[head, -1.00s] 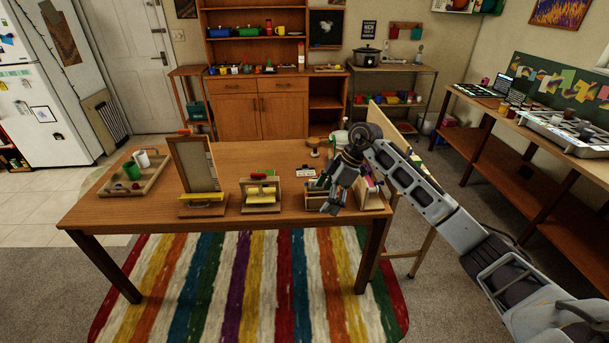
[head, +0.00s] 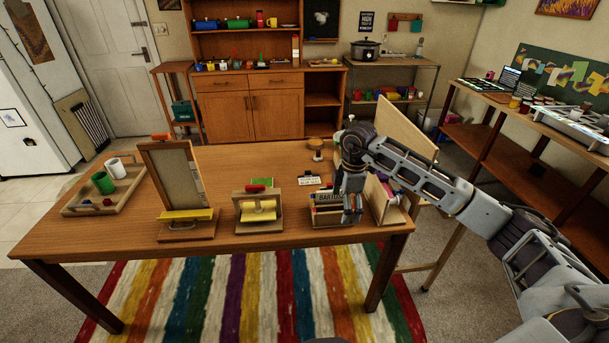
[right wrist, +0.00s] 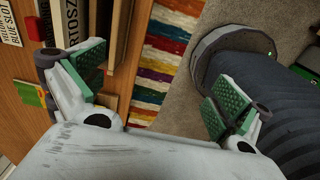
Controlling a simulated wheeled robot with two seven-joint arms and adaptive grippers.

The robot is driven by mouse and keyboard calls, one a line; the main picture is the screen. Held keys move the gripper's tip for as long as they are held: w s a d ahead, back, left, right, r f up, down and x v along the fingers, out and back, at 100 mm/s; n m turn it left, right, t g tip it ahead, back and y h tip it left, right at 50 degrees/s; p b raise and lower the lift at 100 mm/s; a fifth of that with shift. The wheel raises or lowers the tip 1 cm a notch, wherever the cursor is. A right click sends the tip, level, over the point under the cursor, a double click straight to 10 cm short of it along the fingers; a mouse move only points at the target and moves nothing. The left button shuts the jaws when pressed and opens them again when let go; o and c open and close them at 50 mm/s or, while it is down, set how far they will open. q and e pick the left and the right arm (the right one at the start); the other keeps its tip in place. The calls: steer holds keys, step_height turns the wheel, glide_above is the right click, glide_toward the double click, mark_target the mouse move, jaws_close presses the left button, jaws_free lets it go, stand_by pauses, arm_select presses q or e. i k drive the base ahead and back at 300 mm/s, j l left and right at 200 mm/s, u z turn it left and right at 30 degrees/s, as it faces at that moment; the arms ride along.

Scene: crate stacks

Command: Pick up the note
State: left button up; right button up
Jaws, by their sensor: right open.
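A small white note (head: 309,180) with dark print lies flat on the wooden table, behind the wooden box labelled "BARTOSZ" (head: 328,210). In the right wrist view the note (right wrist: 10,22) is at the upper left edge, partly cut off, and "BLUE SLOT" can be read on it. My right gripper (head: 352,210) points down at the right part of the labelled box, to the right of and nearer than the note. In the right wrist view my right gripper (right wrist: 156,92) has its green-padded fingers wide apart with nothing between them. My left gripper is out of view.
The table (head: 110,235) also holds an upright framed board (head: 170,170), a small stand with a yellow roll (head: 258,210), a green card (head: 262,183) and a tray with mugs (head: 75,208). An upright wooden panel (head: 405,128) stands right of the gripper.

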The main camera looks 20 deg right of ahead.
mark_target(307, 179)
steer(key=i, duration=1.25)
